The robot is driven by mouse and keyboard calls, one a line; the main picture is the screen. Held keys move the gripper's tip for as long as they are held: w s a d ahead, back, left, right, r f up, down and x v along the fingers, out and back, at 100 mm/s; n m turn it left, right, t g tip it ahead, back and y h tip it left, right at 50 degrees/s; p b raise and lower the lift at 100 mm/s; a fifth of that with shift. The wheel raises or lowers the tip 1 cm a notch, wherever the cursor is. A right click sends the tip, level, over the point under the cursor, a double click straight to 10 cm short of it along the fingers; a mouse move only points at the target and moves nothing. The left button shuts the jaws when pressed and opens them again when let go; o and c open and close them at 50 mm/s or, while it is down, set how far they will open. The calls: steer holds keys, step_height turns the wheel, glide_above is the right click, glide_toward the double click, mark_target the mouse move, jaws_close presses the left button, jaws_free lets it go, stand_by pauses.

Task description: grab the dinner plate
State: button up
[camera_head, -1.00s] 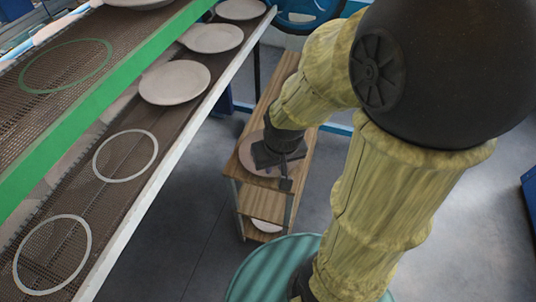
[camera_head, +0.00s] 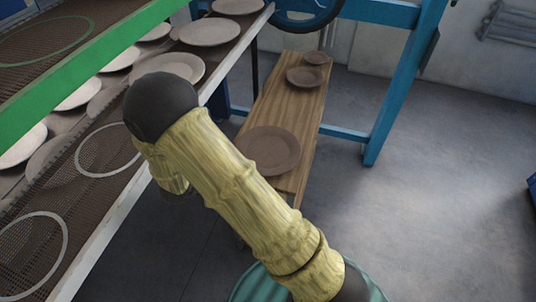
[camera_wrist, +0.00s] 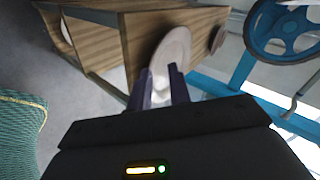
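The largest brown plate (camera_head: 268,150), which I take for the dinner plate, lies flat on the wooden shelf unit's top (camera_head: 290,100). In the wrist view the plate (camera_wrist: 172,46) is just beyond my gripper (camera_wrist: 162,82). The two dark fingers are apart, with a pale surface showing between their tips. I cannot tell whether the fingers touch the plate or how far off it is. In the head view my gripper is hidden behind my arm.
Two smaller brown plates (camera_head: 304,77) (camera_head: 316,57) lie farther back on the wooden top. A drying rack with a green edge (camera_head: 90,80) and a white edge (camera_head: 110,235) holds several pale plates at left. A blue frame (camera_head: 385,110) stands behind. Grey floor is open at right.

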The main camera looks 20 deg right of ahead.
steer(key=s+f+m+g+h, duration=0.1)
steer(key=s+f+m+h, duration=0.3)
steer(key=s+m+h, duration=0.1)
steer(key=shift+s+m, duration=0.4)
steer(key=shift+s, duration=0.35)
steer(key=p+x, duration=0.3)
steer(key=x, duration=0.9)
steer(key=shift+d, duration=0.15)
steer(key=shift+d+r, duration=0.1)
steer(key=shift+p+x, duration=1.3)
steer(key=shift+x, duration=1.25)
steer(key=shift+c, duration=0.2)
